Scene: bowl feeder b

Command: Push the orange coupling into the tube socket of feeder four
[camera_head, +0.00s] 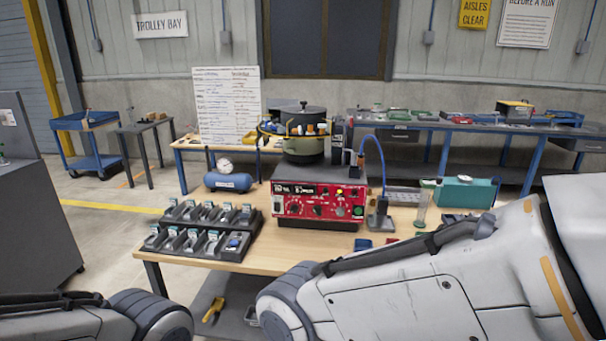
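A bowl feeder (303,147) with a dark lidded pot on top stands on a red control box (318,203) on the wooden bench; I cannot read a feeder number. A blue tube (381,158) arches from beside the bowl down to a small grey stand (379,221) to the right. A small orange piece (361,159), possibly the coupling, shows at the tube's left end by the bowl. It is too small to tell whether it sits in a socket. My arms cross the bottom and right foreground; neither gripper is in view.
Black parts bins (213,228) fill the bench's left side, with a blue air tank (228,182) behind them. A teal box (465,192) and a clear cylinder (422,208) stand at the right. A blue trolley (88,150) is far left. Bare bench lies in front of the red box.

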